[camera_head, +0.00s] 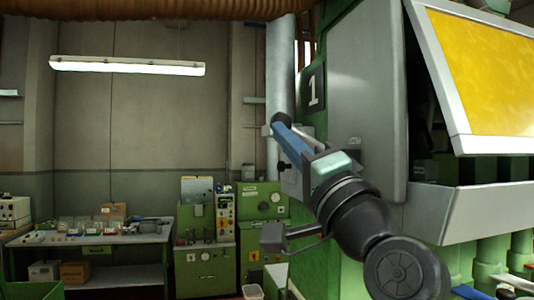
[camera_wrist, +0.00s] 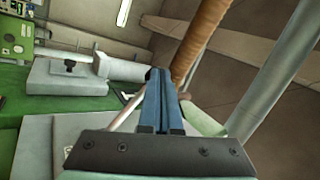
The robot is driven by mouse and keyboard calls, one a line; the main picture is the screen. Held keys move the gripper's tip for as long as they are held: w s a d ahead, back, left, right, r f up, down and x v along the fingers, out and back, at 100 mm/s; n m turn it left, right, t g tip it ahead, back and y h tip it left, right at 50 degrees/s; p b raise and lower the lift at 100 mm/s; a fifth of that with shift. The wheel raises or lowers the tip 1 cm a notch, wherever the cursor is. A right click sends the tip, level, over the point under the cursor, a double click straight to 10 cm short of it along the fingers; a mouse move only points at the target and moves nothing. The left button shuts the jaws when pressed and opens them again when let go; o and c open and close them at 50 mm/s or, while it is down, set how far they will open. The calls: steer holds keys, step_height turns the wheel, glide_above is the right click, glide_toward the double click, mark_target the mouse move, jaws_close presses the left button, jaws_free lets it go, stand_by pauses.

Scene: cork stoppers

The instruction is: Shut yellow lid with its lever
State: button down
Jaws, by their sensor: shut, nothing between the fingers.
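The yellow lid (camera_head: 485,75) is a yellow panel in a grey frame at the upper right of the head view. It stands tilted open, with a dark gap between it and the grey bin front (camera_head: 475,212). My gripper (camera_head: 279,124) is shut and empty, its blue fingers pointing up and left in front of the green machine's left side. In the wrist view the closed fingers (camera_wrist: 157,76) show in the middle. A pale rod (camera_wrist: 128,112), probably the lever, runs close beside them; I cannot tell whether they touch. Its end is partly hidden by my fingers.
The green machine (camera_head: 316,140) with its grey side panel (camera_head: 367,90) is close on the right. A grey vertical pipe (camera_head: 281,60) stands behind the fingertips. A workbench (camera_head: 95,238) and a green control cabinet (camera_head: 205,268) stand further back left. The upper left is open room.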

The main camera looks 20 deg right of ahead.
steer(key=shift+d+r, duration=0.35)
steer(key=shift+r, duration=0.45)
steer(key=shift+s, duration=0.1)
steer(key=shift+s+r, duration=0.1)
steer(key=shift+r, duration=0.15)
steer(key=shift+f, duration=0.1)
